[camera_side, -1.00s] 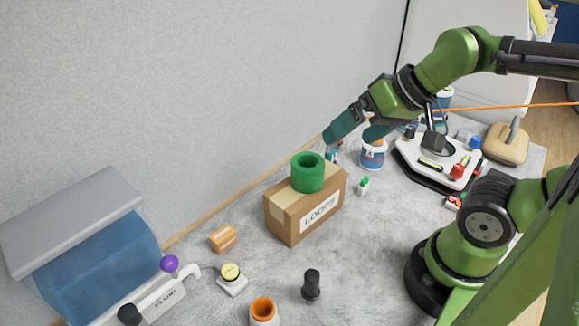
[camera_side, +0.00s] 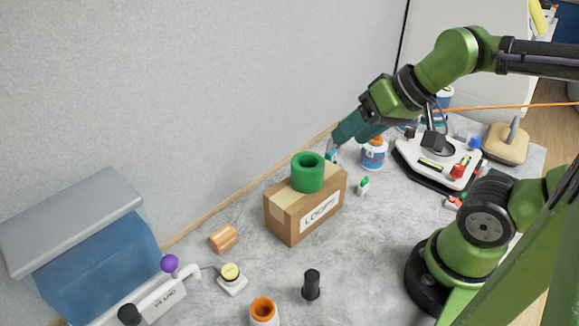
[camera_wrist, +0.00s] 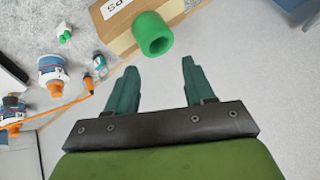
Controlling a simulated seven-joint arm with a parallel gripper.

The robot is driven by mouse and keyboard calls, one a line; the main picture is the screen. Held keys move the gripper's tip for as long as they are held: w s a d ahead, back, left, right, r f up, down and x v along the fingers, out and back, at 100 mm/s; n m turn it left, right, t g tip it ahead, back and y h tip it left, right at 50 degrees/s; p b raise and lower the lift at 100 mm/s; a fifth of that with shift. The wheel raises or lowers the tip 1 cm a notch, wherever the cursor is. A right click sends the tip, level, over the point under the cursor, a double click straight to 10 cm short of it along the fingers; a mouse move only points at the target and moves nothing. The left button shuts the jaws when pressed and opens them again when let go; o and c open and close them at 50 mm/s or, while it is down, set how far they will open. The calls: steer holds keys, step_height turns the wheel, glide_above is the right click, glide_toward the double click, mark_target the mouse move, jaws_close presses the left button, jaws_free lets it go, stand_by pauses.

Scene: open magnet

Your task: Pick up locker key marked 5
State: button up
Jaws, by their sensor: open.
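I cannot make out a key marked 5 in either view. My gripper (camera_side: 350,137) is above the table behind the cardboard box, near the wall, with its teal fingers pointing down to the left. In the wrist view my gripper (camera_wrist: 159,65) is open, with its two fingers apart and nothing between them. A small teal-and-white item (camera_side: 331,155) sits just below the fingertips in the side view, partly hidden. A small green-topped white item (camera_side: 362,186) stands on the table right of the box; it also shows in the wrist view (camera_wrist: 64,32).
A cardboard box (camera_side: 290,222) carries a green ring (camera_side: 307,174) on top. A white-and-blue bottle with an orange cap (camera_side: 373,155) stands right of the fingers. A white device (camera_side: 435,160) lies farther right. The wall (camera_side: 200,100) is close behind; the front table is clearer.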

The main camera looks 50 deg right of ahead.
steer(key=m+g+h, duration=0.2)
steer(key=m+g, duration=0.5)
steer(key=m, duration=0.6)
glide_above(332, 148)
step_height(332, 148, down, 5)
steer(key=f, duration=1.1)
steer(key=shift+s+a, duration=0.2)
steer(key=shift+s, duration=0.1)
steer(key=shift+w+d+f, duration=0.1)
steer(key=shift+w+f, duration=0.05)
steer(key=shift+f, duration=1.3)
steer(key=shift+w+f, duration=0.15)
steer(key=shift+f, duration=1.3)
steer(key=shift+c, duration=0.4)
